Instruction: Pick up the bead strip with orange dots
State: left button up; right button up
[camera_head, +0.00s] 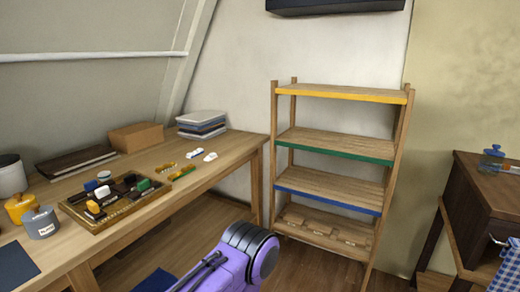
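Two small strips lie on the wooden table (215,150) near its right front edge, just right of the gilt tray. The farther strip (166,167) looks pale with orange or yellow marks. The nearer strip (183,173) looks green and yellow. Both are too small for me to tell for sure which one has the orange dots. Neither of my grippers shows in this view. A purple and black link of one of my arms is at the bottom centre, apart from the strips.
A gilt tray (110,222) holds several dark, white and green pieces. Two small white items (210,156) lie behind the strips. Stacked books (202,118), a brown box (136,136) and jars (40,223) stand around. A wooden shelf (338,145) stands right of the table.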

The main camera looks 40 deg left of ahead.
aim_at(212, 156)
jog(key=u, duration=0.1)
jog(key=i, duration=1.1)
jog(key=u, duration=1.1)
jog(key=i, duration=0.7)
jog(key=u, duration=0.85)
